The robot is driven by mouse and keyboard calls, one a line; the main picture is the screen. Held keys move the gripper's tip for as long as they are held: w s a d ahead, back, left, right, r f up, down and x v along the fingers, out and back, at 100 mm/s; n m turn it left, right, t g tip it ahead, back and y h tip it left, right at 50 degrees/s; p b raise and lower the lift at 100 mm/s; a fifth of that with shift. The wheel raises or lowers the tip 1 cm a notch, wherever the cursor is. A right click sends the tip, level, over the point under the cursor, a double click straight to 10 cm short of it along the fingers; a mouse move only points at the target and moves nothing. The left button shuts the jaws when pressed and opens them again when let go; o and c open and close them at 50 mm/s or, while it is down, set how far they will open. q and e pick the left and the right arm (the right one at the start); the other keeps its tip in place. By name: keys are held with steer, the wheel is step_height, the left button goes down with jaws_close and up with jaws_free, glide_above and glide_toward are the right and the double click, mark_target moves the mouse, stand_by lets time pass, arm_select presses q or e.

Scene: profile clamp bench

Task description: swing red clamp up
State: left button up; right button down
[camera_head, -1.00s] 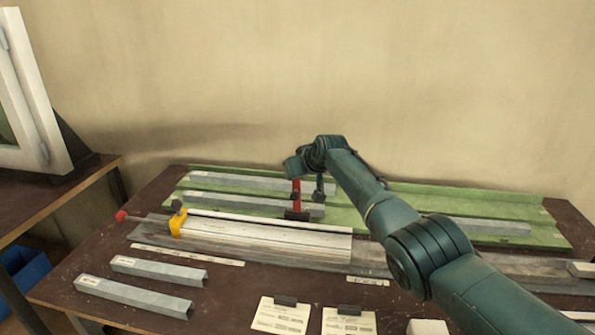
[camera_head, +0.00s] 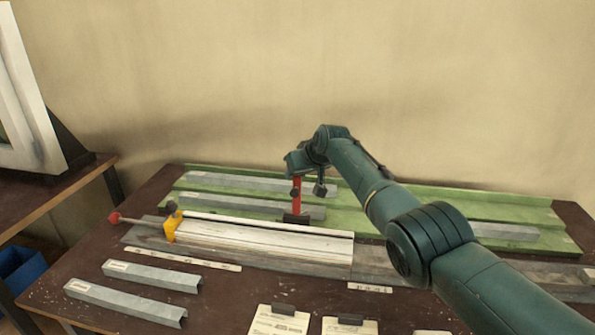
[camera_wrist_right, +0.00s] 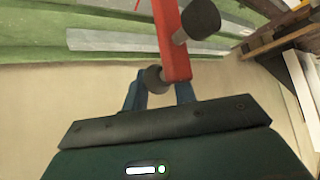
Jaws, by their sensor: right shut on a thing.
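The red clamp (camera_head: 297,190) stands upright from its dark base (camera_head: 296,218) at the back edge of the pale profile in the head view. My right gripper (camera_head: 302,172) is at the top of its arm. In the right wrist view the red arm (camera_wrist_right: 171,35) runs down to between my blue fingers (camera_wrist_right: 160,92), with a dark knob (camera_wrist_right: 153,79) beside it. The gripper is shut on the clamp's upper end. A second dark knob (camera_wrist_right: 201,18) sticks out from the arm. My left gripper is not in view.
A yellow clamp (camera_head: 171,229) with a red-ended rod sits at the profile's (camera_head: 265,240) left end. A green rack (camera_head: 430,200) with grey channels lies behind. Two loose channels (camera_head: 125,303) lie at front left.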

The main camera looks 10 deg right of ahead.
steer(key=shift+s+d+f+g, duration=0.15)
steer(key=shift+d+f+g, duration=0.25)
steer(key=shift+f, duration=0.4)
steer(key=c, duration=1.2)
jaws_free()
steer(key=shift+d, duration=0.15)
steer(key=shift+s+r+p, duration=0.15)
steer(key=shift+r+p, duration=0.45)
steer(key=shift+p, duration=0.1)
steer(key=shift+s+d+r+p, duration=0.1)
steer(key=shift+s+r+p, duration=0.25)
steer(key=shift+r+p, duration=0.35)
steer(key=shift+s+v, duration=0.15)
steer(key=shift+v, duration=2.55)
steer(key=shift+s+v, duration=0.15)
steer(key=shift+v, duration=2.6)
